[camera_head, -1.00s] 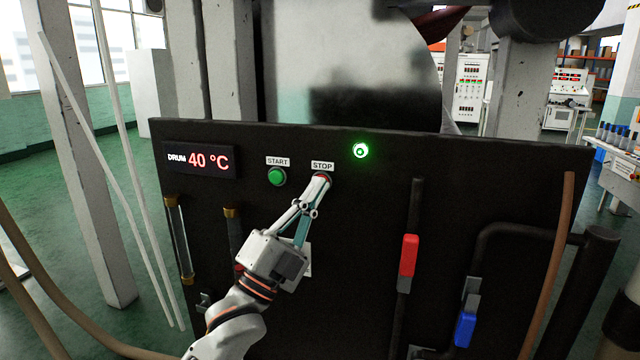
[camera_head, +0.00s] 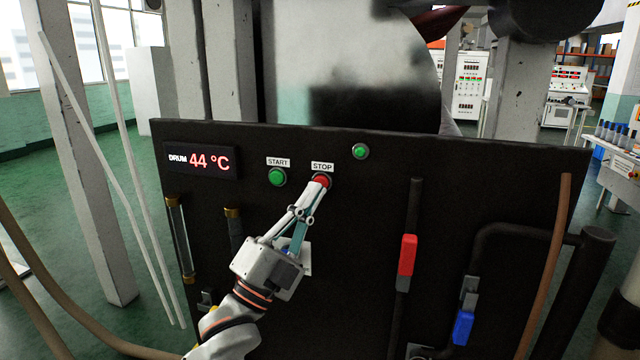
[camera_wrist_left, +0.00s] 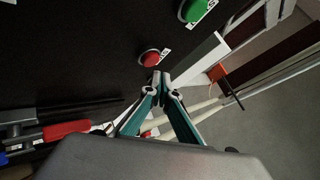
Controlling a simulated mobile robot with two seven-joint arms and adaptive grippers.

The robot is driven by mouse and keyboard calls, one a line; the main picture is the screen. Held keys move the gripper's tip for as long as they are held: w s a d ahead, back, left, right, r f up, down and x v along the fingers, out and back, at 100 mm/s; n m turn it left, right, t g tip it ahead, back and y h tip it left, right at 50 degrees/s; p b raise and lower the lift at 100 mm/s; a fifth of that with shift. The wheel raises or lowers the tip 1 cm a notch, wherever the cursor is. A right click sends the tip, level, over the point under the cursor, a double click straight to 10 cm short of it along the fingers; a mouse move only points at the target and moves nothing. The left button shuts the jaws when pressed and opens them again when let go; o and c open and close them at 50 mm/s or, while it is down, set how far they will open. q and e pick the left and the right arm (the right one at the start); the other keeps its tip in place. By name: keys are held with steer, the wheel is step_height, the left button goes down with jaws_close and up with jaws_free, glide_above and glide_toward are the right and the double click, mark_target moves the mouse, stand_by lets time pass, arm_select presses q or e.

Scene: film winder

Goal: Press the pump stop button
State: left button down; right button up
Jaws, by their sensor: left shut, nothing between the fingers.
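The black panel (camera_head: 350,240) carries a red button under the STOP label (camera_head: 322,167). This red stop button (camera_head: 321,180) is partly covered by the tips of my left gripper (camera_head: 317,187). My left gripper is shut and empty, with its tips at the button's lower edge; I cannot tell whether they touch it. In the left wrist view the red stop button (camera_wrist_left: 151,58) shows just beyond the closed fingertips (camera_wrist_left: 158,80). My right gripper is not in view.
A green start button (camera_head: 277,177) sits left of STOP. The drum display (camera_head: 203,160) reads 44 °C. A red-handled lever (camera_head: 408,255) and a blue-handled lever (camera_head: 464,327) stand at the lower right. A brown hose (camera_head: 549,260) runs along the panel's right side.

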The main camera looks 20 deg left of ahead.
arm_select(q)
steer(key=shift+s+a+p, duration=0.1)
steer(key=shift+s+p, duration=0.45)
steer(key=shift+s, duration=1.8)
